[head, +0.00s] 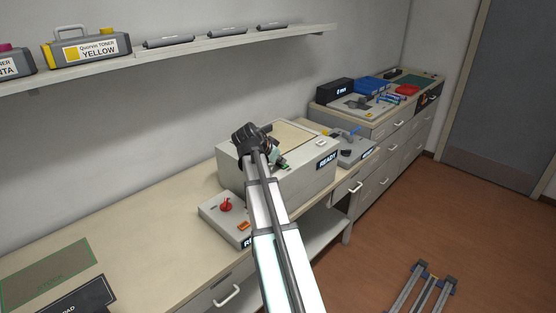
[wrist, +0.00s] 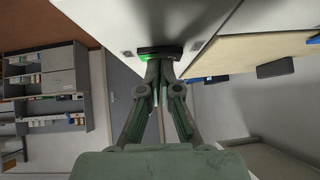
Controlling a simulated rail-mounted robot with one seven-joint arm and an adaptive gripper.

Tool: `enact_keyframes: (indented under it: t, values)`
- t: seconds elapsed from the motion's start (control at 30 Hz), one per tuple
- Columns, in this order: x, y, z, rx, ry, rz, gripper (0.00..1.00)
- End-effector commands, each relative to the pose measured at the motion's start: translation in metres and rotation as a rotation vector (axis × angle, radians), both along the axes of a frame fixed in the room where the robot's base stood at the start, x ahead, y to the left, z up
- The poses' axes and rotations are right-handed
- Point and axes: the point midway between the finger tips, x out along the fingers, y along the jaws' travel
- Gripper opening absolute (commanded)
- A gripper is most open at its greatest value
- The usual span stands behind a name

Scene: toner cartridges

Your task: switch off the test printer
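A large pale box-shaped machine (head: 308,182) with a beige top stands on the bench. Its front display (head: 327,160) reads READY; I take it for the test printer. My gripper (head: 279,163) is over its near top side in the head view, partly hidden by my arm. In the wrist view, the fingertips (wrist: 161,66) are close together at a black part with a green glow (wrist: 160,51) on a pale surface. Contact is unclear, and so is any gap between the tips.
A low unit (head: 211,209) with a red knob (head: 226,204) and orange switch (head: 243,226) sits left of the machine. Another unit with a blue lever (head: 351,133) stands to its right. Toner bottles and dark cartridges line the shelf (head: 215,46) above. The left bench is mostly clear.

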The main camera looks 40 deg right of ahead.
Motion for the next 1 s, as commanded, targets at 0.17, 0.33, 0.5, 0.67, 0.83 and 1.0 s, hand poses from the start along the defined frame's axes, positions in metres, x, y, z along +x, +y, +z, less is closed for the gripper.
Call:
enact_keyframes:
  t: [0.17, 0.33, 0.5, 0.67, 0.83, 1.0]
  values:
    - [-0.004, 0.000, 0.001, -0.001, -0.001, 0.001, 0.00]
    - [-0.004, -0.001, 0.001, -0.001, -0.001, 0.001, 0.00]
    - [-0.004, -0.001, 0.004, -0.002, -0.002, 0.001, 0.00]
    - [-0.005, 0.000, 0.019, -0.002, -0.001, 0.002, 0.00]
    - [-0.008, 0.002, 0.049, -0.002, -0.003, 0.004, 0.00]
    - [-0.013, 0.028, 0.065, -0.003, -0.005, 0.007, 0.00]
